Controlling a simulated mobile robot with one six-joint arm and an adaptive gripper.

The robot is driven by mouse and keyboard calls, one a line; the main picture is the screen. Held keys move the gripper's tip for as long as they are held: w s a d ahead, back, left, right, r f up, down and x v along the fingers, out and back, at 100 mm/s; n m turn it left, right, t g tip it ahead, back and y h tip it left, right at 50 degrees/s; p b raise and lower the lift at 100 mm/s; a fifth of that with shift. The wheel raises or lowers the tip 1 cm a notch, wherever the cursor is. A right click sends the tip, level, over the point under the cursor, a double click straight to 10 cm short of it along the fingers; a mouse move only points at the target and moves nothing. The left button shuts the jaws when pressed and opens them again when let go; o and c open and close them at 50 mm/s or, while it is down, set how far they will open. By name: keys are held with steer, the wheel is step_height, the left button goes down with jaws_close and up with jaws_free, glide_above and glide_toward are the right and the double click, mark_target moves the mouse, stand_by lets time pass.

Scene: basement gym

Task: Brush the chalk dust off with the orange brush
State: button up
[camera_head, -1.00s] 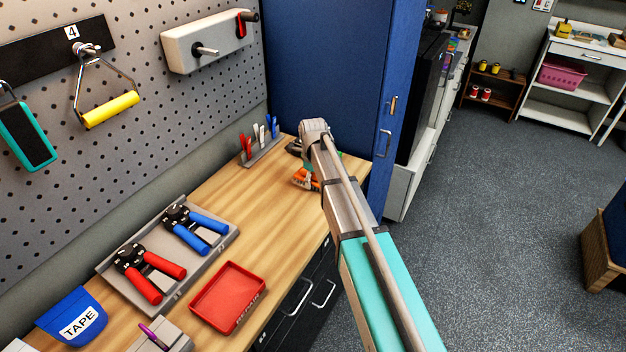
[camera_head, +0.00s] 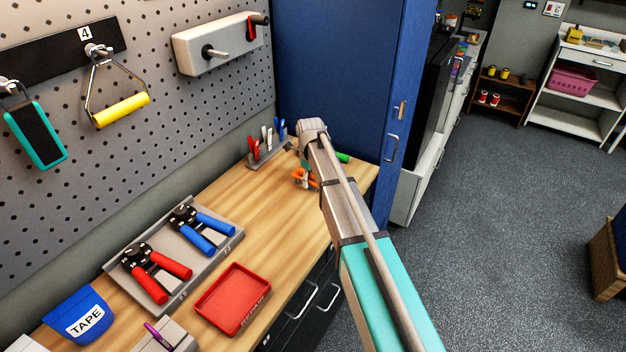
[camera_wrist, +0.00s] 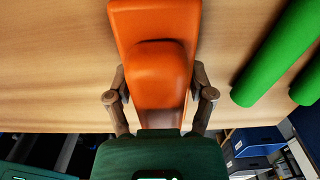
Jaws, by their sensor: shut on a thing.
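The orange brush (camera_wrist: 155,75) fills the upper middle of the wrist view, with its smooth orange body over the wooden bench top. My gripper (camera_wrist: 159,98) has a finger on each side of it and is shut on it. In the head view, a small orange part of the brush (camera_head: 303,178) shows left of my arm, near the far end of the workbench (camera_head: 262,217). My arm hides most of my gripper there. I cannot make out any chalk dust in these frames.
Green cylinders (camera_wrist: 280,58) lie right of the brush; one (camera_head: 343,157) shows behind my arm. A rack of coloured tools (camera_head: 266,148) stands by the pegboard. A tray with red and blue hand grips (camera_head: 236,240) and a red tray (camera_head: 236,297) are nearer. A blue cabinet (camera_head: 330,70) bounds the far end.

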mark_target(302, 175)
steer(key=shift+a, duration=0.1)
steer(key=shift+w+a+f, duration=0.1)
steer(key=shift+w+a, duration=0.7)
steer(key=shift+a, duration=0.2)
steer(key=shift+w+a, duration=0.15)
steer(key=shift+a, duration=0.25)
steer(key=shift+d, duration=0.1)
steer(key=shift+s+d, duration=0.55)
steer(key=shift+d, duration=0.2)
steer(key=shift+s+d, duration=0.5)
steer(key=shift+d, duration=0.2)
steer(key=shift+s+d, duration=0.45)
steer(key=shift+d, duration=0.3)
steer(key=shift+s+d, duration=0.45)
steer(key=shift+d, duration=0.25)
